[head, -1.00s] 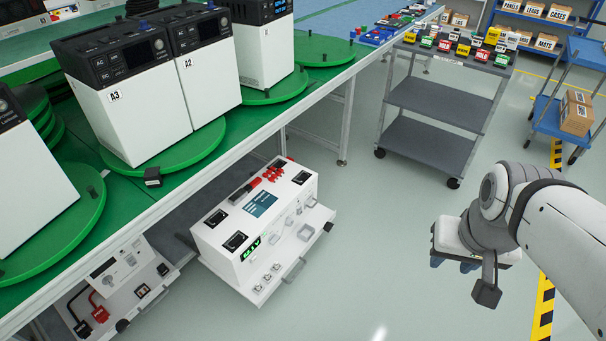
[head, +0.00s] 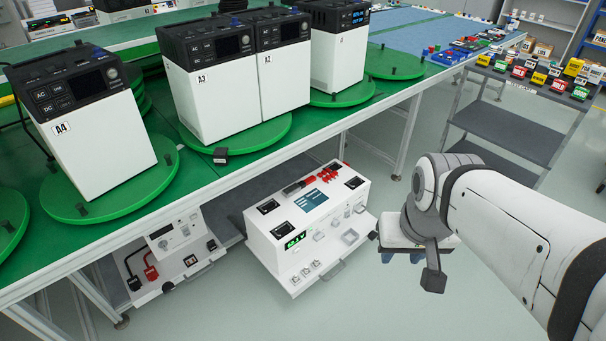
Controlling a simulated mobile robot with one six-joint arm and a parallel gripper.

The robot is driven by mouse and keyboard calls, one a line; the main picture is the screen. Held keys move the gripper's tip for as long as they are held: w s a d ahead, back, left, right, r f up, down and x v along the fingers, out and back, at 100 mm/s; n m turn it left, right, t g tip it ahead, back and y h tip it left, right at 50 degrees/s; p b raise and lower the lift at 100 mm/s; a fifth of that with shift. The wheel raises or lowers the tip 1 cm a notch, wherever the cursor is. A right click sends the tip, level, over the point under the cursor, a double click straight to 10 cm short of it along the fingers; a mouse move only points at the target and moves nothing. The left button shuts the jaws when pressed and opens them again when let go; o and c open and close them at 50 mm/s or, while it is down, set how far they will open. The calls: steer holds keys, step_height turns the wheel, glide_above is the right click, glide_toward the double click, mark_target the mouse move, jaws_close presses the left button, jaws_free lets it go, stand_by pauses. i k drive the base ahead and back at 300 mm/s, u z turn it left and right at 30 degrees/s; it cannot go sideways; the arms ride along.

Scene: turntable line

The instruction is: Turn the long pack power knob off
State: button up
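A long white test unit (head: 290,237) sits on a pulled-out shelf under the green bench. A smaller white unit (head: 168,243) with a round dial and red and black plugs sits on another shelf to the left. My gripper (head: 402,257) points down, right of the long unit and apart from it; its fingers are mostly hidden.
White power stations marked A4 (head: 90,150), A3 (head: 215,105) and A2 (head: 285,80) stand on green turntables on the bench (head: 130,235). A grey cart (head: 512,138) with coloured blocks stands behind my arm. Grey floor is clear in front.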

mark_target(317, 237)
steer(key=u, duration=0.2)
steer(key=i, duration=1)
steer(key=u, duration=0.05)
